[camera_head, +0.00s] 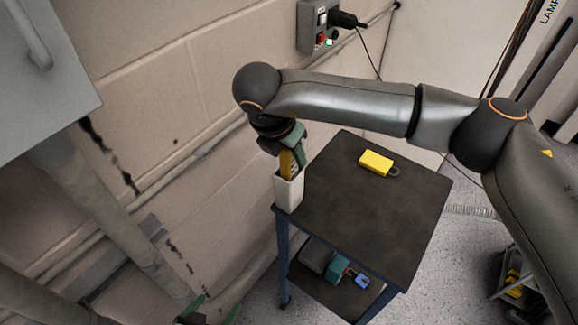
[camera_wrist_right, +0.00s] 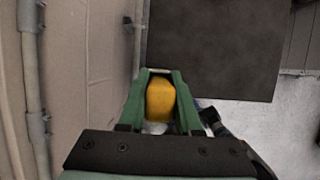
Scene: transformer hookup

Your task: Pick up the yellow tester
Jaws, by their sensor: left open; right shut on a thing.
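The yellow tester (camera_head: 287,165) stands upright at the mouth of a white holder (camera_head: 289,193) on the near-left edge of the cart top. My right gripper (camera_head: 291,150) is above the holder, shut on the tester. In the right wrist view the tester (camera_wrist_right: 160,100) sits between the green fingers (camera_wrist_right: 160,77). The tester's lower end is hidden by the holder, so how deep it sits cannot be told. My left gripper (camera_head: 212,312) shows only its green fingertips at the bottom edge of the head view, apart and empty.
The dark cart top (camera_head: 365,215) also bears a yellow padlock-like block (camera_head: 376,162); the rest is clear. Several small items, including a blue one (camera_head: 362,281), lie on its lower shelf. A wall switch box (camera_head: 318,27) has a black plug. A pipe runs along the wall.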

